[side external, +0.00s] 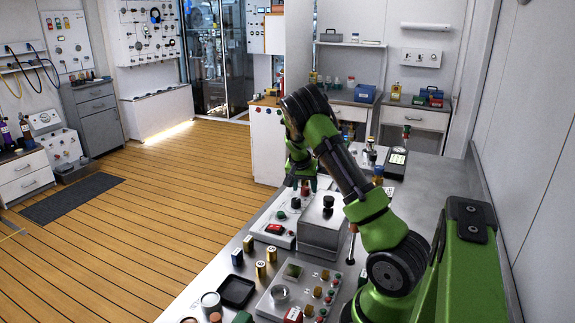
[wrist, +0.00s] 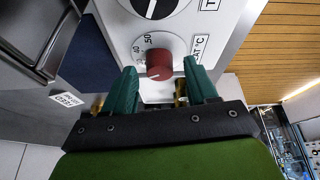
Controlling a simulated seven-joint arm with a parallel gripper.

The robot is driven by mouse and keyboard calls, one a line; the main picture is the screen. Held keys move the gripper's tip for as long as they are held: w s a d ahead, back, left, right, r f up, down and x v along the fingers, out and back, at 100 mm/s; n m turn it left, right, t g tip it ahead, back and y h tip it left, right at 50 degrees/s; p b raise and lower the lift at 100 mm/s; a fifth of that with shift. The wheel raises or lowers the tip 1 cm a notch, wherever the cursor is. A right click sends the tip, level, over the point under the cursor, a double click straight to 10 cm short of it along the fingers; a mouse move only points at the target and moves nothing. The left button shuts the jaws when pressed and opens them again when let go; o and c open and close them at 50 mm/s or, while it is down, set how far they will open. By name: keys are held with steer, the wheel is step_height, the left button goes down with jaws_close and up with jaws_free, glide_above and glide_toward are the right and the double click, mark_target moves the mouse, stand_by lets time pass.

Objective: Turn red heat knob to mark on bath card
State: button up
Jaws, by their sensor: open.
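The red heat knob (wrist: 160,62) stands on a light panel in the wrist view, with a dial of numbers around its left side and a partly covered "°C" label (wrist: 200,48) at its right. A pale pointer line on the knob aims toward the lower left in that view. My gripper (wrist: 160,70) is open, its green fingers on either side of the knob; I cannot tell whether they touch it. In the side view my gripper (side external: 304,183) is over the far end of the panel (side external: 262,235). I cannot make out a readable bath card.
A black knob (wrist: 154,6) is beside the red one. A grey box with a black top knob (side external: 322,228) stands right of the panel. A second control panel (side external: 268,301), a black tray (side external: 237,291) and several small cylinders are nearer on the bench.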

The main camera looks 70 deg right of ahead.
steer(key=v, duration=1.6)
steer(key=shift+r, duration=0.2)
steer(key=a+n+t+y, duration=0.3)
steer(key=a+n+y, duration=0.25)
steer(key=a, duration=1.45)
steer(key=s+a+r+n+t, duration=0.2)
steer(key=s+a+n, duration=0.1)
steer(key=a, duration=0.6)
steer(key=s+a+r+n+t+y, duration=0.1)
steer(key=s+a+n, duration=0.3)
steer(key=a, duration=0.4)
steer(key=shift+s+a+r+t, duration=0.35)
steer(key=shift+s+r+t, duration=0.15)
steer(key=shift+s+r, duration=0.35)
